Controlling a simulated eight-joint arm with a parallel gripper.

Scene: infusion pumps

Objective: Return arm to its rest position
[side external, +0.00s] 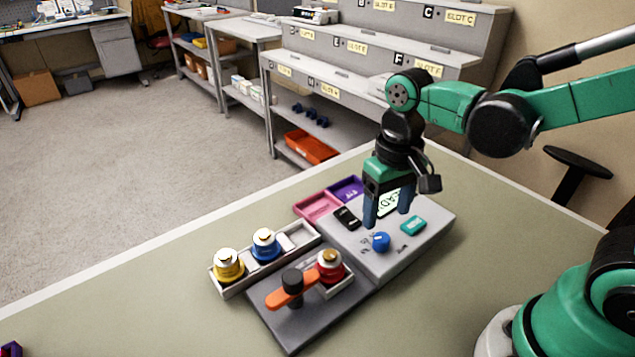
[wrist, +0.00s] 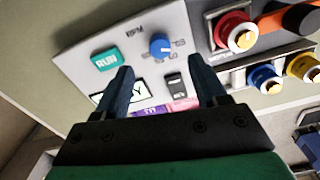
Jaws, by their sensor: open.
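My gripper (side external: 386,216) is open and empty above the light grey control panel (side external: 375,262). In the wrist view its two blue fingers (wrist: 160,88) stand apart with nothing between them but the panel below. The panel carries a blue knob (side external: 381,242), a teal RUN button (side external: 413,225), a black rocker switch (side external: 347,217) and a display (side external: 392,203). The display is partly hidden by my fingers in both views. My green arm reaches in from the right.
A dark grey base (side external: 272,322) holds an orange lever (side external: 291,289) and a red-collared fitting (side external: 330,266). Yellow (side external: 228,265) and blue (side external: 265,244) fittings sit in a tray. Pink (side external: 317,205) and purple (side external: 345,189) bins lie behind the panel. Slotted shelves (side external: 350,48) stand beyond the table.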

